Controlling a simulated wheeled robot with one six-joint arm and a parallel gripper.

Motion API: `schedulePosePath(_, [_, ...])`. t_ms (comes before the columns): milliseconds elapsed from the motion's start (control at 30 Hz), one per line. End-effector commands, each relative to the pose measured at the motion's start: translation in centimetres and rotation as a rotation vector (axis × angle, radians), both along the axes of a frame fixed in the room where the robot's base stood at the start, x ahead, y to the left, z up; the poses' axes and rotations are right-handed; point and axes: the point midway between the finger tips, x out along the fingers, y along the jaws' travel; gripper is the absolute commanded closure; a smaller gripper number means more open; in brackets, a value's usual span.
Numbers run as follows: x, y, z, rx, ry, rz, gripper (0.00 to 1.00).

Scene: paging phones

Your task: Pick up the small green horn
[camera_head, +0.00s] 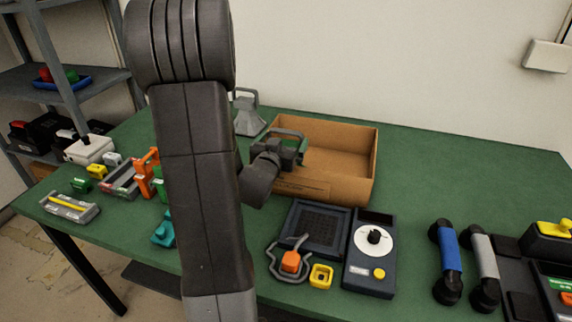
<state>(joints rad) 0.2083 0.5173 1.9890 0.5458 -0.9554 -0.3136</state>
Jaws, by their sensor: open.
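My gripper (291,148) is open, above the left part of an open cardboard box; I see nothing between its fingers. I cannot pick out a small green horn for certain. A teal-green piece (162,233) lies at the table's front left, just left of my arm and partly covered by it. A small green block (82,185) lies farther left. A bit of another green thing (159,189) shows beside my arm, its shape mostly hidden. All these are well left of my gripper. A grey flared thing with a handle (248,115) stands at the back.
The cardboard box (347,188) stands on the green table (440,165). Orange brackets (146,172) and a grey tray stand left. A dark dial panel (370,258), yellow block (321,276) and two handsets (446,260) lie in front. The back right is clear.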

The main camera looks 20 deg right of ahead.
Motion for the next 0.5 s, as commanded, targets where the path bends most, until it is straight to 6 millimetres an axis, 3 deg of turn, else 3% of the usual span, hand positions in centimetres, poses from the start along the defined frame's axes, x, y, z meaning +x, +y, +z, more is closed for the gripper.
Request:
schedulePosePath(200, [2.0, -1.6, -0.2, 0.000, 0.000, 0.000, 0.00])
schedulePosePath(467, [2.3, -1.8, -0.3, -0.001, -0.001, 0.001, 0.00])
schedulePosePath(500, [2.3, -1.8, -0.3, -0.001, -0.001, 0.001, 0.04])
